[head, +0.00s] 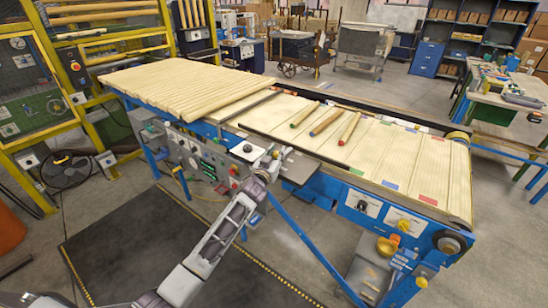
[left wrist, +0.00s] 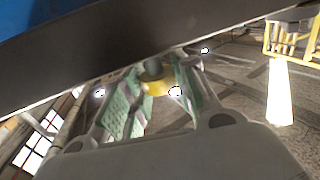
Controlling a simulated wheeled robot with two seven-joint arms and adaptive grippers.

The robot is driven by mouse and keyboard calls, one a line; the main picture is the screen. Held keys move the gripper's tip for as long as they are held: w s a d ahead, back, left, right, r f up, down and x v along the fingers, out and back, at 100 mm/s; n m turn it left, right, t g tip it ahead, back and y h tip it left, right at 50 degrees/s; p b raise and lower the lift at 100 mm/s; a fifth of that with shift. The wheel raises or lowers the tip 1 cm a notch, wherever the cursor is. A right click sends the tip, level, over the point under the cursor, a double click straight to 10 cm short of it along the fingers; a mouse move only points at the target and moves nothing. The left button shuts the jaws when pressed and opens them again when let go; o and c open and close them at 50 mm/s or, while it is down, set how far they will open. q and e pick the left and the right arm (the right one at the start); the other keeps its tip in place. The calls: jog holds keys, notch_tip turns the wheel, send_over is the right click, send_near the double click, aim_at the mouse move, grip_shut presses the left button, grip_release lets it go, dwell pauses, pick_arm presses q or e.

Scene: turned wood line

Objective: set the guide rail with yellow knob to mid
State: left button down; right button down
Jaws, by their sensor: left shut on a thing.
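My left gripper (head: 269,164) is at the near side of the wood line, beside the belt's front edge. In the left wrist view, its two green-padded fingers (left wrist: 157,93) are closed around a yellow knob (left wrist: 155,86) with a dark stem. The knob is hidden behind the gripper in the head view. A dark guide rail (head: 300,149) runs slantwise along the near part of the belt, just beyond the gripper. I cannot see how the knob joins the rail. A broad dark surface (left wrist: 150,45) crosses the wrist view above the knob. My right gripper is not in view.
Three coloured-tip dowels (head: 326,122) lie on the belt (head: 300,128). Coloured patches (head: 390,184) mark its right part. A control panel (head: 190,147) is left of the gripper. The floor in front (head: 290,245) is open.

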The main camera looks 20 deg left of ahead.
pick_arm(q)
jog(key=shift+w+d+b, duration=0.25)
jog(key=shift+w, duration=0.4)
jog(key=shift+w+d+b, duration=0.2)
jog(key=shift+w+d, duration=0.05)
jog(key=shift+w, duration=0.4)
jog(key=shift+w+d+b, duration=0.25)
jog(key=shift+w, duration=0.4)
jog(key=c, duration=1.1)
grip_release()
jog(key=shift+s, duration=0.2)
jog(key=s+a, duration=0.1)
jog(key=s, duration=1)
jog(key=shift+s, duration=0.3)
